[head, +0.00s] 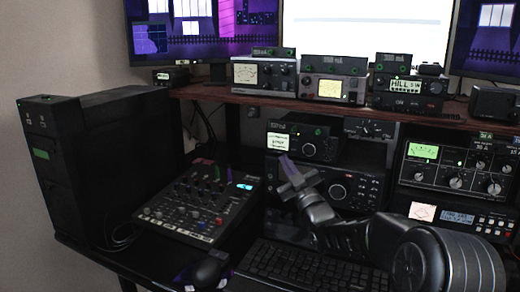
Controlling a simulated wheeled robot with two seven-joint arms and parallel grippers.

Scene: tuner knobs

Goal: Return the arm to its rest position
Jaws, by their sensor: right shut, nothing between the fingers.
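My right arm (350,238) reaches in from the lower right, over the keyboard's right part. Its gripper (290,168) points up and to the left, in front of the stacked radios. It is shut and holds nothing. Its fingertips overlap the lower edge of a small radio (305,142) with a round knob. A wider dark radio (355,190) is partly hidden behind the gripper and wrist. I cannot tell whether the gripper touches either radio. My left gripper is not in view.
A mixer (197,207) and a mouse (209,268) lie left of the keyboard (300,268). A black computer tower (105,160) stands at left. A shelf (225,95) carries more radios. A radio with a green-lit meter (450,165) stands at right, near my arm.

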